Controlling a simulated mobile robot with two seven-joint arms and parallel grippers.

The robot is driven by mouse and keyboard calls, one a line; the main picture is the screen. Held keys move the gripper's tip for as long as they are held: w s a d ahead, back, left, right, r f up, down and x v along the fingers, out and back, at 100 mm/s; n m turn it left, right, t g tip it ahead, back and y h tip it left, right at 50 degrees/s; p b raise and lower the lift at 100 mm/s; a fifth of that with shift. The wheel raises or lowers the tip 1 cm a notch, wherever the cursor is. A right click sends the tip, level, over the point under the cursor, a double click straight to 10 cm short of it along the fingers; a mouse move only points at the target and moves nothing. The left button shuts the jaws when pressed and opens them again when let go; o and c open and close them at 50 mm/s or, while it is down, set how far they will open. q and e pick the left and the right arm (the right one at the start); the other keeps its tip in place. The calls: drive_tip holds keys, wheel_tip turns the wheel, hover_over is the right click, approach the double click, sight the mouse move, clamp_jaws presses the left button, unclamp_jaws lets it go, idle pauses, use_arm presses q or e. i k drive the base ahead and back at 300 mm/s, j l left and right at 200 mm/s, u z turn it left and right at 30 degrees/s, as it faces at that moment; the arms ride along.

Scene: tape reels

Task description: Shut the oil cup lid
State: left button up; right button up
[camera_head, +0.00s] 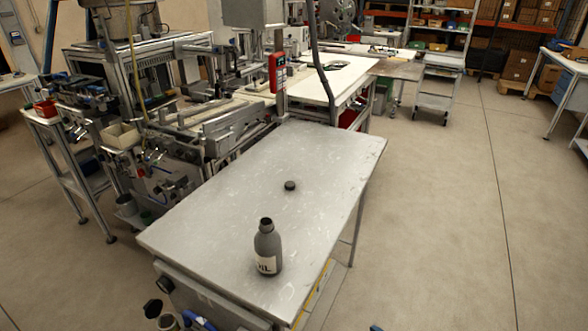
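A grey oil bottle (268,252) with a pale label stands upright on the near part of the metal table (215,235). Its narrow neck has a dark top, and I cannot tell whether the mouth is open. A small round black lid (290,186) lies on the table behind the bottle and slightly to its right, apart from it. Neither of my grippers can be made out in the head view.
The tabletop around the bottle and lid is bare. A machine bench (215,125) adjoins the table at the left and back. Open floor (450,220) lies to the right. Small blue and dark items at the bottom edge are cut off and unclear.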

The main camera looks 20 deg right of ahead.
sight(153, 309)
drive_tip(key=k, duration=0.35)
drive_tip(key=k+z, duration=0.15)
drive_tip(key=z, duration=0.25)
drive_tip(key=k+z, duration=0.15)
drive_tip(key=z, duration=1.7)
drive_tip(key=k+j+z, duration=0.1)
drive_tip(key=j+z, duration=0.15)
drive_tip(key=k+j+z, duration=0.1)
drive_tip(key=j+z, duration=0.15)
drive_tip(key=k+j, duration=0.2)
drive_tip(key=j, duration=0.2)
drive_tip(key=k+j, duration=0.2)
drive_tip(key=j, duration=0.2)
drive_tip(key=k+j, duration=0.2)
drive_tip(key=j, duration=0.25)
drive_tip(key=k+j, duration=0.15)
drive_tip(key=j, duration=0.25)
drive_tip(key=k+j, duration=0.2)
drive_tip(key=j, duration=0.2)
drive_tip(key=k+j, duration=0.2)
drive_tip(key=j, duration=0.2)
drive_tip(key=k+j, duration=0.2)
drive_tip(key=j, duration=0.25)
drive_tip(key=k+j, duration=0.2)
drive_tip(key=j, duration=0.2)
